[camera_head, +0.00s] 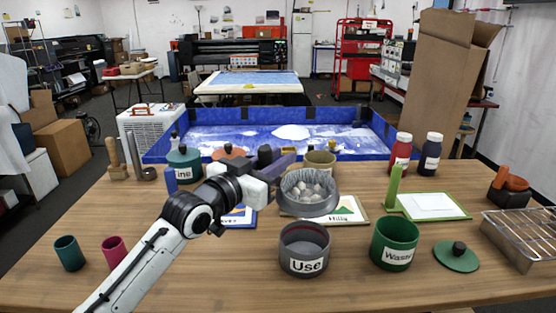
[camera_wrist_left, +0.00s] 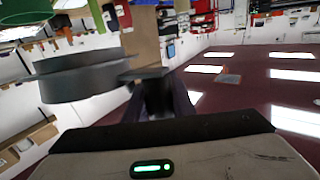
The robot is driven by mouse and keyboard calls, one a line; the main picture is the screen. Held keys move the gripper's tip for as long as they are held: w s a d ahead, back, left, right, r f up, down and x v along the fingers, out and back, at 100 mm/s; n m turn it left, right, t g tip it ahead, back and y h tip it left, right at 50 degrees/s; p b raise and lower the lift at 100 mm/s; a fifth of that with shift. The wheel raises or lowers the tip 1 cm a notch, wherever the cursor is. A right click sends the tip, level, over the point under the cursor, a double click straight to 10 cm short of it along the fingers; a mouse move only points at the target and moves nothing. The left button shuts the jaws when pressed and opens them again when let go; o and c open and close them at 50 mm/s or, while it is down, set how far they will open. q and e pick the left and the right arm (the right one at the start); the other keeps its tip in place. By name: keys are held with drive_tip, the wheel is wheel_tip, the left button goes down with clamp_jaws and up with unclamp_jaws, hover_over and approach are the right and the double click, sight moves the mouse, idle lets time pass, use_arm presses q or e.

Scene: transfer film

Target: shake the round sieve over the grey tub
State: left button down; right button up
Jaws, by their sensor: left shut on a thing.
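The round sieve (camera_head: 309,207) is a dark grey ring with several pale lumps inside. My left gripper (camera_head: 280,168) is shut on its left side, probably on a handle that the fingers hide. The sieve looks roughly level and is held up, behind the grey tub's mouth in the picture; its exact height is unclear. The grey tub (camera_head: 304,250) labelled "Use" stands upright on the table in front. In the left wrist view the sieve's dark rim (camera_wrist_left: 80,84) shows left of the fingers (camera_wrist_left: 162,95). My right gripper is not in view.
A green tub (camera_head: 394,244) stands right of the grey tub, with a green lid (camera_head: 457,257) beside it. A wire rack (camera_head: 524,238) is at the right. Teal (camera_head: 69,253) and pink (camera_head: 114,252) cups stand at the left. A blue-walled tray (camera_head: 345,140) lies behind.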

use_arm(q)
wheel_tip(320, 180, down, 4)
drive_tip(key=shift+r+b, duration=0.2)
drive_tip(key=shift+b, duration=0.8)
